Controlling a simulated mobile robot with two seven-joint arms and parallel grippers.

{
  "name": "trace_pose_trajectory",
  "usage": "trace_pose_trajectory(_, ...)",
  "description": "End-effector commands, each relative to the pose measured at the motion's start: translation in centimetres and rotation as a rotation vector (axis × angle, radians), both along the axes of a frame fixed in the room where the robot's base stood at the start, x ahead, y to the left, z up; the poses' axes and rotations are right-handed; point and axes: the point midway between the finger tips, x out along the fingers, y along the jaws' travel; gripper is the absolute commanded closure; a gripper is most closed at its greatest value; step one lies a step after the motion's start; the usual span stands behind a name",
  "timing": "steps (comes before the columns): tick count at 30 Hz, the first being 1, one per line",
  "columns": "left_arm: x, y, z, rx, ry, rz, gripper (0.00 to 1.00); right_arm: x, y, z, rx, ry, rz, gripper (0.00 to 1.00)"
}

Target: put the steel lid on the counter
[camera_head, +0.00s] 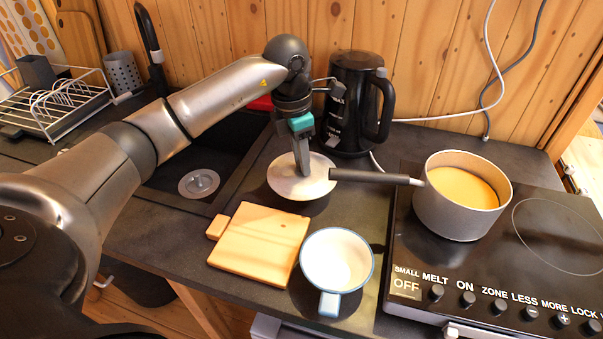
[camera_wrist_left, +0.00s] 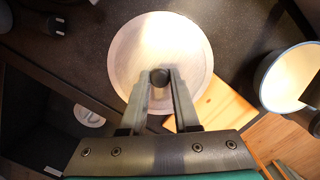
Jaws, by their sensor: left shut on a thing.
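The steel lid (camera_head: 318,184) is a round, pale disc with a dark knob (camera_wrist_left: 159,77). My left gripper (camera_head: 302,170) points down and is shut on the knob, with a finger on each side of it. The lid also shows in the left wrist view (camera_wrist_left: 160,38), roughly level. It is over the counter (camera_head: 195,228), between the sink and the hob; a dark shadow under its front edge suggests a small gap. The pot (camera_head: 460,215) stands on the hob without a cover, with yellow-orange contents. My right gripper is not in view.
A wooden board (camera_head: 258,250) and a white mug (camera_head: 337,262) with a blue rim are in front of the lid. The black kettle (camera_head: 352,105) stands behind it. The pot's long handle (camera_head: 375,177) reaches left to the lid's right side. The sink (camera_head: 185,160) is left.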

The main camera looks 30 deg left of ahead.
Motion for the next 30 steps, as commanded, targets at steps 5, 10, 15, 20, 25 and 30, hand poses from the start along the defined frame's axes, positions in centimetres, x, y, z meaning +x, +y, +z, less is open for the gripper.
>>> trace_pose_trajectory(5,-0.1,-0.1,-2.6,-0.001,0.003,-0.001,1.0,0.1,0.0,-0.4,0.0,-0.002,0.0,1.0)
trace_pose_trajectory(10,0.0,0.0,-4.1,-0.002,0.001,0.0,1.0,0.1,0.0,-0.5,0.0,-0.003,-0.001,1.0)
trace_pose_trajectory(15,0.0,0.0,-4.0,-0.001,0.0,-0.001,1.0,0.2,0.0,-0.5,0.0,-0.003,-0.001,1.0)
trace_pose_trajectory(20,0.0,0.0,-4.4,-0.001,0.0,-0.001,1.0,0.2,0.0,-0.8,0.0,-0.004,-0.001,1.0)
trace_pose_trajectory(25,0.0,0.0,-4.3,0.0,0.001,-0.001,0.52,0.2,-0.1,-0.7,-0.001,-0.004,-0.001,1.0)
trace_pose_trajectory(30,-0.1,0.0,-4.3,0.0,0.001,-0.001,0.41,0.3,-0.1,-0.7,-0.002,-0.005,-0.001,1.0)
